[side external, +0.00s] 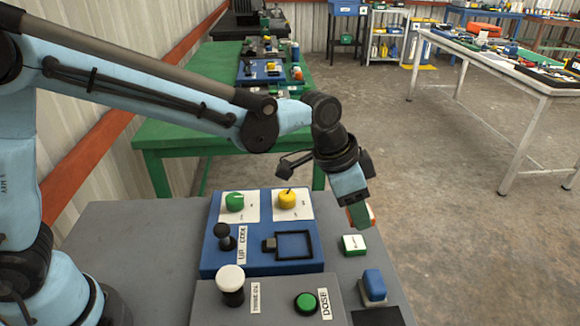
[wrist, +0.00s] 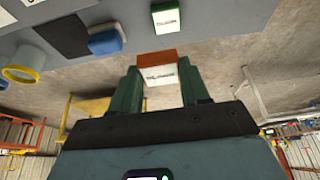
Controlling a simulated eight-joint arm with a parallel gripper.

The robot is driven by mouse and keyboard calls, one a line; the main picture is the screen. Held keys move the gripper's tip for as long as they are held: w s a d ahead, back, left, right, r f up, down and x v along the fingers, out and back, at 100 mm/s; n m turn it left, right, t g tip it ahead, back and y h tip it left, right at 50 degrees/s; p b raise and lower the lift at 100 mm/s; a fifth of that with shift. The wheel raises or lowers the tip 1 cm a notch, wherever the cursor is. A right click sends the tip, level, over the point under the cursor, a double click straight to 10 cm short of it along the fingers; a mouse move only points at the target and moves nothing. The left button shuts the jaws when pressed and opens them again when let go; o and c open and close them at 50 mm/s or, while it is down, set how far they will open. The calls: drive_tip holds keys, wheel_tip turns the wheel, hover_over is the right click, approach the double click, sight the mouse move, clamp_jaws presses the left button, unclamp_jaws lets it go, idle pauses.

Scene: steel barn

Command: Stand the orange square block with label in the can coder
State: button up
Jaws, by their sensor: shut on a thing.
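The orange block with a white label (wrist: 157,57) is between the green fingers of my gripper (wrist: 161,88) in the wrist view. In the side view only an orange edge (side external: 372,213) shows beside the fingertips. My gripper (side external: 360,216) is shut on the block and holds it in the air, right of the blue panel.
A green block with a white label (side external: 353,245) and a blue block on a grey base (side external: 373,285) stand right of the panels. Knobs, a black lever (side external: 226,238) and a white-capped post (side external: 230,281) stick up. Bare grey tabletop (side external: 150,235) lies left.

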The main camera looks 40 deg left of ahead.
drive_tip(key=shift+s+d+r, duration=0.25)
drive_tip(key=shift+s+r, duration=0.05)
drive_tip(key=shift+s, duration=0.05)
drive_tip(key=shift+s+a+r, duration=0.1)
drive_tip(key=shift+a+r, duration=0.05)
drive_tip(key=shift+r, duration=0.05)
drive_tip(key=s+a+r+n+t+y, duration=0.1)
drive_tip(key=s+a+r+n+y, duration=0.2)
drive_tip(key=a, duration=0.8)
drive_tip(key=s+a+r+n, duration=0.4)
drive_tip(key=s+a+n, duration=0.2)
drive_tip(key=a, duration=0.6)
drive_tip(key=s+d+f+m+g+h, duration=0.15)
drive_tip(key=s+d+m, duration=0.3)
drive_tip(key=d, duration=0.55)
drive_tip(key=s+d+f+m+t+h, duration=0.1)
drive_tip(key=s+d+m+h, duration=0.3)
drive_tip(key=d, duration=0.7)
drive_tip(key=y, duration=0.3)
hover_over(295, 245)
drive_tip(key=s+a, duration=0.1)
drive_tip(key=shift+m+g+h, duration=0.25)
wheel_tip(295, 245, down, 7)
drive_tip(key=shift+r, duration=0.1)
drive_tip(key=shift+f, duration=2)
drive_tip(key=shift+f, duration=0.55)
